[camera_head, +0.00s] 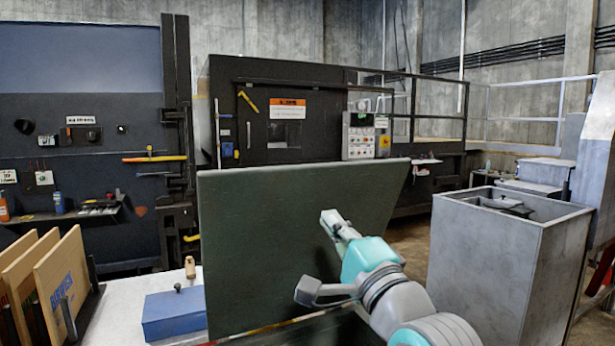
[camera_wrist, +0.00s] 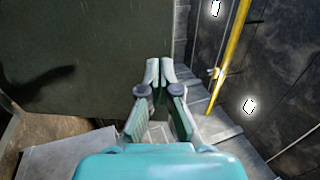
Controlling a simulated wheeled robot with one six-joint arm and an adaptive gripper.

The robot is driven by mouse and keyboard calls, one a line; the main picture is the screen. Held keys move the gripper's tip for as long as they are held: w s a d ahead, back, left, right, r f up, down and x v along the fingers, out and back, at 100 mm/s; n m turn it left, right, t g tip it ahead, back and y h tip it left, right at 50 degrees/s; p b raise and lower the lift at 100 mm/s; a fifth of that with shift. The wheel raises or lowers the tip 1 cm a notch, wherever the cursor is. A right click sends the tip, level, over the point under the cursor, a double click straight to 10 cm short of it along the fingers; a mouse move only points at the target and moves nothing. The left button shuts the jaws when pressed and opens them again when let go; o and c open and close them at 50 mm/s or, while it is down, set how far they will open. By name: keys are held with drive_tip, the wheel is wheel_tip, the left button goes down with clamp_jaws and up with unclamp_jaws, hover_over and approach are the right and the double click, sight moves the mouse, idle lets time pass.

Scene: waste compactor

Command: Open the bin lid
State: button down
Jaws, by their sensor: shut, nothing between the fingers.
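A large dark green panel, which looks like the bin lid (camera_head: 265,235), stands raised and nearly upright in the middle of the head view. Its flat face also fills the upper left of the wrist view (camera_wrist: 95,50). My gripper (camera_head: 331,218) is in front of the lid's face in the head view. In the wrist view the fingertips (camera_wrist: 160,70) are together and empty, overlapping the lid near its right edge. I cannot tell whether they touch it. The inside of the bin is hidden.
A grey open-topped metal box (camera_head: 495,262) stands to the right. A blue box (camera_head: 175,314) sits on a pale table at the lower left, beside upright wooden boards (camera_head: 62,285). The dark compactor (camera_head: 245,110) is behind. A yellow bar (camera_wrist: 230,55) shows at right in the wrist view.

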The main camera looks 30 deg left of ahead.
drive_tip(key=s+d, duration=0.1)
approach(299, 172)
drive_tip(key=shift+y, duration=0.4)
drive_tip(key=x, duration=0.7)
drive_tip(key=shift+w+f, duration=0.15)
drive_tip(key=shift+w, duration=0.05)
drive_tip(key=shift+a, duration=0.1)
